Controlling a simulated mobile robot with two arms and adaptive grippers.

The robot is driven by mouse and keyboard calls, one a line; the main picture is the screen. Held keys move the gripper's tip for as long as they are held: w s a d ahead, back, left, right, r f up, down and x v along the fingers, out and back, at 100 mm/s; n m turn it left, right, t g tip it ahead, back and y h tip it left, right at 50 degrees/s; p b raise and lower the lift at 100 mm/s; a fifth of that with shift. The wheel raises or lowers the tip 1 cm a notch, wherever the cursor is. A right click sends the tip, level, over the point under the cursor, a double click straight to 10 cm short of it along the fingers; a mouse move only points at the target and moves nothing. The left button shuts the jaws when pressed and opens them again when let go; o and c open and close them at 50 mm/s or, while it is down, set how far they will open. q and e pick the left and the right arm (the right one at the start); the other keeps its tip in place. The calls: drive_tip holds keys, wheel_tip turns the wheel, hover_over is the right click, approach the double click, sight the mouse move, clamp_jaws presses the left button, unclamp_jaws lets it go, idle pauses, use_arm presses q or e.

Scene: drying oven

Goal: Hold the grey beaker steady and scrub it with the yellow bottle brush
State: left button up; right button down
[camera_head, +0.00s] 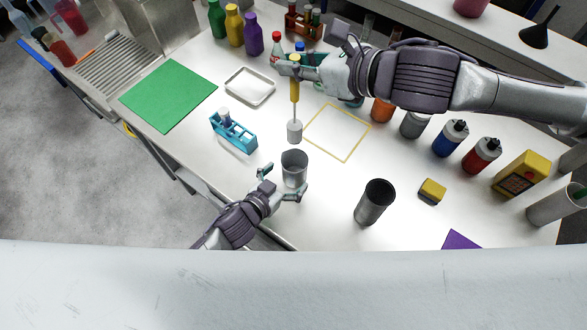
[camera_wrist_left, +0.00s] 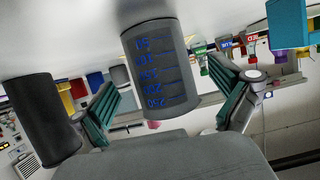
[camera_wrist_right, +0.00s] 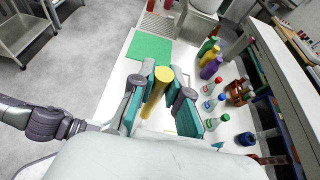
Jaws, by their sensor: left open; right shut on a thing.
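The grey beaker (camera_head: 293,170) stands upright near the front edge of the white table. Its blue volume marks show in the left wrist view (camera_wrist_left: 158,68). My left gripper (camera_head: 286,184) is open, with one finger on each side of the beaker; in the left wrist view both green finger pads look apart from its wall. My right gripper (camera_head: 292,62) is shut on the yellow handle of the bottle brush (camera_head: 295,92), which also shows in the right wrist view (camera_wrist_right: 158,92). The brush hangs upright, its white head (camera_head: 294,131) just behind and above the beaker's mouth.
A blue tube rack (camera_head: 234,135) stands left of the beaker. A dark grey cylinder (camera_head: 374,203) and a yellow sponge (camera_head: 432,192) stand to the right. A yellow-outlined square (camera_head: 338,132) lies behind. Several bottles line the back and right. A green mat (camera_head: 168,95) lies left.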

sight(301, 164)
use_arm(q)
drive_tip(key=shift+x, duration=2.05)
drive_tip(key=shift+c, duration=0.2)
drive_tip(key=c, duration=1.3)
drive_tip(key=shift+c, duration=0.2)
use_arm(e)
drive_tip(key=shift+f, duration=8.2)
